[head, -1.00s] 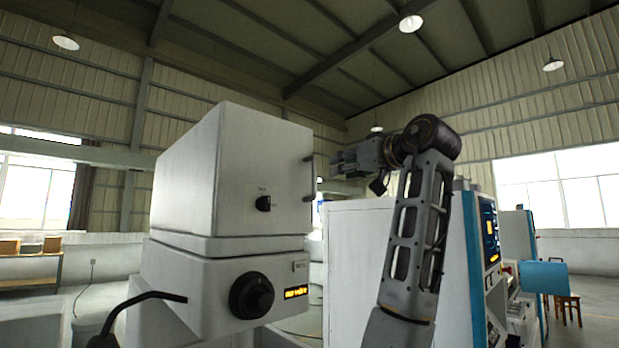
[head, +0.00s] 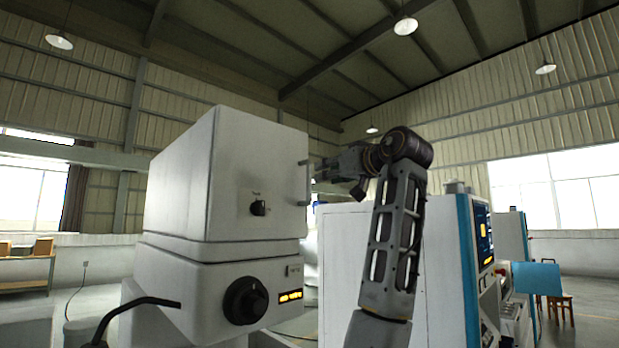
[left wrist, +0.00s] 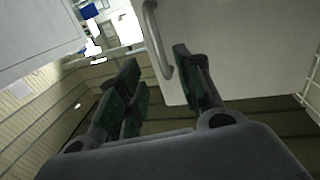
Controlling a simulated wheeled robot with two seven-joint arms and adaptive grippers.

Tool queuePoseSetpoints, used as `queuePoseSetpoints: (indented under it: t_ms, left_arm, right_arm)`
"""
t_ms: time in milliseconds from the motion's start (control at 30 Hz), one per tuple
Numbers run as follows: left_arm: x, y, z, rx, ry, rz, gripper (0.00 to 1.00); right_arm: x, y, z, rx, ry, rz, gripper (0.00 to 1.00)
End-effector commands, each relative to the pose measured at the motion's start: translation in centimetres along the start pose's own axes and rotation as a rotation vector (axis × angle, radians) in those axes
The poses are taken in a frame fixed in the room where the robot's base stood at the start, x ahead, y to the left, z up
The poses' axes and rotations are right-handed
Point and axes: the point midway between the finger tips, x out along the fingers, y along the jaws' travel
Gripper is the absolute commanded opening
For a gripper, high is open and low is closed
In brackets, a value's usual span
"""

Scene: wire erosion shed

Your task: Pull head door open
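The head door is the pale front face (head: 265,165) of the white upper box on the machine at the centre left. A bar handle (head: 304,182) stands on its right edge, and a small dark knob (head: 259,208) is on its face. My left gripper (head: 320,170) is just right of the handle. In the left wrist view its fingers (left wrist: 162,88) are apart, and the handle (left wrist: 157,40) shows between them and toward the white panel (left wrist: 225,50). I cannot tell whether a finger touches it. My right gripper is not in view.
Below the door the machine's base has a large black dial (head: 245,300) and an amber display (head: 290,296). A black bent bar (head: 140,305) sticks out at the lower left. A white and blue cabinet (head: 465,250) stands close to the right, behind my arm.

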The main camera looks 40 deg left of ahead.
Motion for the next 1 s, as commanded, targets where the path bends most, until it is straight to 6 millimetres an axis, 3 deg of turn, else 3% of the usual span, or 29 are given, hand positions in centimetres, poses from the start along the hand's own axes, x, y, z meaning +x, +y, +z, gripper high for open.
queuePoseSetpoints:
  t_ms: [600,1000]
  left_arm:
    - [8.1,0.0,-0.2,0.001,0.0,-0.001,0.35]
    - [9.9,0.0,0.0,0.001,0.0,0.0,0.35]
  right_arm:
    - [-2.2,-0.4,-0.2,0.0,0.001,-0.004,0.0]
    - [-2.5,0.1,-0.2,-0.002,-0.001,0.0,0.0]
